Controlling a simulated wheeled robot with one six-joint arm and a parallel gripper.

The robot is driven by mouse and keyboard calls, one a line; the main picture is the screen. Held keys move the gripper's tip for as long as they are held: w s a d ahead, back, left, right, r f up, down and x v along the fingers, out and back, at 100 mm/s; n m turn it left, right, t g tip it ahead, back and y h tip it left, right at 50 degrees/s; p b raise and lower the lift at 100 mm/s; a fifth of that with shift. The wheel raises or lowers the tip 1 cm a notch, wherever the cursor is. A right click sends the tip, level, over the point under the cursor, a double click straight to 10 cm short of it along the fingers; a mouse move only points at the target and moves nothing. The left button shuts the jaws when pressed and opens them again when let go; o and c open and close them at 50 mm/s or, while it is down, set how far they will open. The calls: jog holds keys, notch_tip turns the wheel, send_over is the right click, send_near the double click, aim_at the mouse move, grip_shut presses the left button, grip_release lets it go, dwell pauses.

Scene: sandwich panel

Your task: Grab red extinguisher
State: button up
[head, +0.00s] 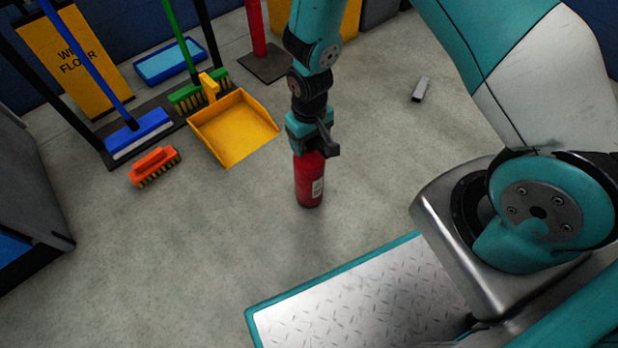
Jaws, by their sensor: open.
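The red extinguisher (309,182) is upright on the grey floor near the middle of the head view, with a small pale label on its right side. My gripper (315,148) is at the top of the extinguisher, coming down from above. Its jaws are open. The gripper hides the extinguisher's top, so I cannot tell whether the jaws are around its neck or touching it.
A yellow dustpan (236,130) and an orange brush (154,166) lie to the left. Brooms, including a blue one (138,132), and a wet floor sign (78,58) stand farther back. A small grey block (420,89) lies on otherwise clear floor at right.

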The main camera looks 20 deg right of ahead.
jog(key=shift+r, duration=0.1)
grip_shut()
jog(key=shift+r, duration=0.1)
